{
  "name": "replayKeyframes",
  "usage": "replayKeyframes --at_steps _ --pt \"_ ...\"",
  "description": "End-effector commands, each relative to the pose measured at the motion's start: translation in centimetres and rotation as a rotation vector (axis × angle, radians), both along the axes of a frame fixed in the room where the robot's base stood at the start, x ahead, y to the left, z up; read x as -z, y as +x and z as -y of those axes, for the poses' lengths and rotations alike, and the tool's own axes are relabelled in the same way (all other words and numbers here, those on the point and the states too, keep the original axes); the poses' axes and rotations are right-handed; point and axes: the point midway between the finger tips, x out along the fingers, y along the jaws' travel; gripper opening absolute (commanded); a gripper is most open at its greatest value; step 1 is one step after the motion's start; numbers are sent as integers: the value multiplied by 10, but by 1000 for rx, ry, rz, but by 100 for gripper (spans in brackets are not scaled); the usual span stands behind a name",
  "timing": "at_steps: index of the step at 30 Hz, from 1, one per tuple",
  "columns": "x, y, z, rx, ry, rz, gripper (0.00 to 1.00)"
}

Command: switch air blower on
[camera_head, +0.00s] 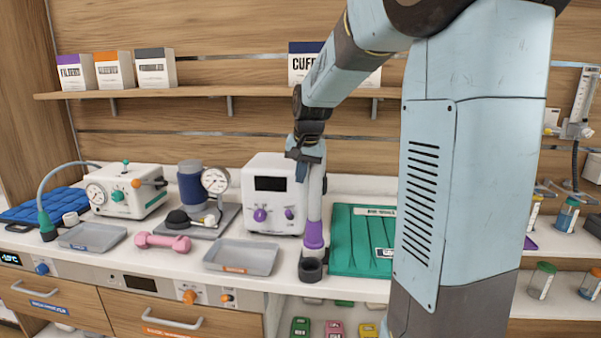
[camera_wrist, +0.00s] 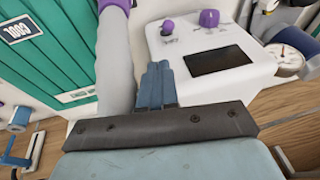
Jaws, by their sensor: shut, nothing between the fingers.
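The air blower appears to be the white box (camera_head: 283,170) with a dark screen (camera_head: 270,184) on the counter; it also shows in the wrist view (camera_wrist: 240,70). A large purple knob (camera_head: 260,215) and a smaller purple control (camera_head: 289,213) sit on its front, and the smaller one shows in the wrist view (camera_wrist: 168,27). A pale hose (camera_head: 315,200) with a purple collar stands at its right side. My gripper (camera_head: 302,172) is shut and empty, high beside the box near the hose. Its fingers (camera_wrist: 158,72) point toward the box's edge. The control's setting is unclear.
A green folded pack (camera_head: 350,252) lies right of the hose. A grey tray (camera_head: 240,257) and pink dumbbell (camera_head: 162,242) lie left in front. A gauge device (camera_head: 215,181) stands left of the box, and a shelf (camera_head: 200,91) runs above.

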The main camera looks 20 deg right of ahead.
Motion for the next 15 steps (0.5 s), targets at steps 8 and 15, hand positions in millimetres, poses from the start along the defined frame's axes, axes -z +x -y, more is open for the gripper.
replayKeyframes --at_steps 8,15 --pt "49 16 -1 0 0 -3 0" --pt "80 23 -11 -2 0 -2 0"
